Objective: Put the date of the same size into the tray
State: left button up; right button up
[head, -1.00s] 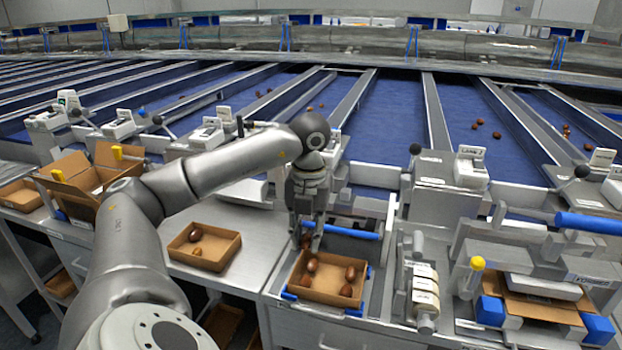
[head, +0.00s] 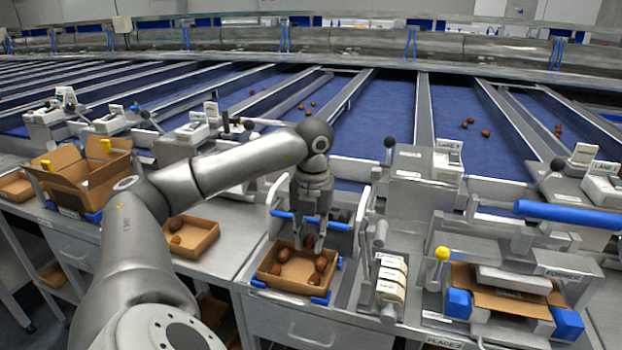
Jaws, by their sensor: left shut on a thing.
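My left gripper (head: 313,234) points down over the back part of a brown cardboard tray (head: 262,282). It is shut on a brown date (head: 308,241), which is partly hidden between the fingers. I cannot tell whether this date touches the tray or the other dates. Several more brown dates lie in the tray, such as one at the back left (head: 284,255) and one at the front right (head: 314,279). My right gripper is not in view.
Blue clips and a blue bar (head: 340,226) frame the tray station. A lever mechanism with pale blocks (head: 390,276) stands just right of it. An open cardboard box (head: 85,182) is at the left. Blue lanes (head: 385,110) with scattered dates run behind.

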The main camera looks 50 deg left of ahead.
aim_at(311, 248)
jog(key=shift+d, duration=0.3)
pick_arm(q)
jog(key=shift+f+b, duration=0.45)
jog(key=shift+f, duration=0.1)
jog(key=shift+f+b, duration=0.65)
jog(key=shift+f, duration=0.4)
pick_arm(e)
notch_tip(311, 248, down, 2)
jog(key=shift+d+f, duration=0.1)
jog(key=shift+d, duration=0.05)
pick_arm(q)
jog(key=shift+f, duration=0.15)
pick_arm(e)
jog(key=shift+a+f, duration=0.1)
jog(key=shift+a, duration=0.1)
